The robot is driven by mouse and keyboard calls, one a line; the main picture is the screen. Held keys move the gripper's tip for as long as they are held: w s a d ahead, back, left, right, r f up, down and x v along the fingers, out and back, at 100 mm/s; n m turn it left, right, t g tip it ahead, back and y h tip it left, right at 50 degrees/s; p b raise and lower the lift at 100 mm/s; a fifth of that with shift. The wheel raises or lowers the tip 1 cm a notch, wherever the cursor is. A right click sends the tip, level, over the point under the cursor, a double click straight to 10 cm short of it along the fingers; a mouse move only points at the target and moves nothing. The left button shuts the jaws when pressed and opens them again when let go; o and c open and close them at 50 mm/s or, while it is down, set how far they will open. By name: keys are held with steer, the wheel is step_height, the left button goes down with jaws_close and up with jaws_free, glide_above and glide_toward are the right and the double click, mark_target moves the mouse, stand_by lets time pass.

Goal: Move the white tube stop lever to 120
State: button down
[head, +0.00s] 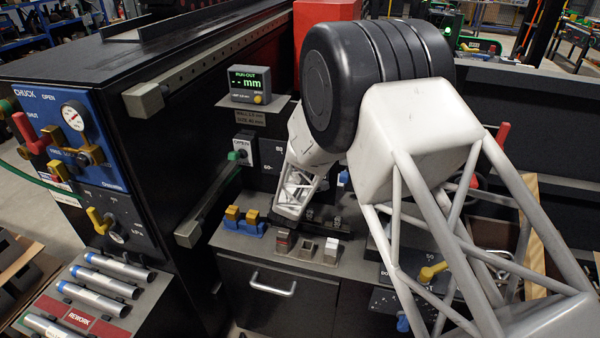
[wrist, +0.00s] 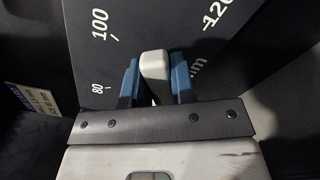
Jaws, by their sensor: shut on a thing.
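The white lever (wrist: 154,64) shows in the wrist view as a pale rounded end between the two blue fingers of my gripper (wrist: 155,82). My gripper is shut on it. The dark scale plate (wrist: 160,28) behind it carries white marks 80, 100 and 120 mm. The lever end lies between the 100 mark on its left and the 120 mark on its upper right. The exact reading cannot be told. In the head view my arm hides the gripper and the lever.
A run-out display (head: 250,84) stands behind the bench. A black cabinet with a blue chuck panel (head: 80,135) is at left. Small blocks (head: 331,248) stand on the bench top. A yellow lever (head: 432,272) is at right.

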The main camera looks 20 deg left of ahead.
steer(key=shift+d+f+m, duration=0.2)
steer(key=shift+f+m, duration=0.2)
steer(key=shift+m, duration=0.5)
steer(key=shift+d+f+m, duration=0.15)
steer(key=shift+f+m, duration=0.2)
steer(key=shift+m, duration=0.55)
steer(key=c, duration=1)
jaws_free()
steer(key=shift+o, duration=0.2)
steer(key=s, duration=0.7)
steer(key=shift+s, duration=0.4)
